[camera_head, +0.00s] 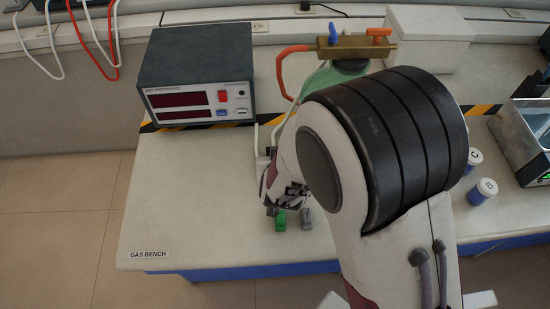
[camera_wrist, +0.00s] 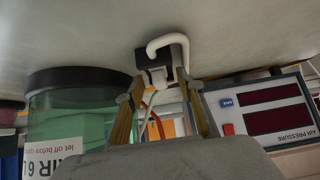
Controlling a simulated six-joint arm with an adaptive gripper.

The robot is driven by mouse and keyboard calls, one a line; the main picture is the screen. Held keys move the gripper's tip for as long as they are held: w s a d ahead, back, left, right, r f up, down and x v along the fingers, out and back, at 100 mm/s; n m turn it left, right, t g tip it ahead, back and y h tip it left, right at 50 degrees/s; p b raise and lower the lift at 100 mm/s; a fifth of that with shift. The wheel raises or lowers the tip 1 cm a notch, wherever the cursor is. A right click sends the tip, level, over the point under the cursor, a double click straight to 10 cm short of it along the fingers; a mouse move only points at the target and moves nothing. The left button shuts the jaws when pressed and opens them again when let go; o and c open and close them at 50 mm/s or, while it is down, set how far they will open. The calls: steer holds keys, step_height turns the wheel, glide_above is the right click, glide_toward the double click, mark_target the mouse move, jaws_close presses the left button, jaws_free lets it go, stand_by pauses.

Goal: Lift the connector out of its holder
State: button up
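In the wrist view a white hose (camera_wrist: 165,44) bends over like a hook above a small dark and white block, which seems to be the connector in its holder (camera_wrist: 157,76); I cannot separate the two clearly. The two tan fingers of my gripper (camera_wrist: 160,82) stand apart, their tips on either side of this block. Contact with it cannot be made out. In the head view my arm hides most of the gripper, and a pale piece (camera_head: 262,165) with a white tube shows just left of it.
A pressure box (camera_head: 195,75) with red displays stands at the back left. A green vessel (camera_head: 330,78) with a brass manifold (camera_head: 352,47) is behind my arm. Small green (camera_head: 281,220) and grey (camera_head: 305,218) pieces lie in front. The bench's left front (camera_head: 190,215) is clear.

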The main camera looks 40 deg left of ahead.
steer(key=c, duration=1)
steer(key=shift+r, duration=0.15)
steer(key=shift+r, duration=8.8)
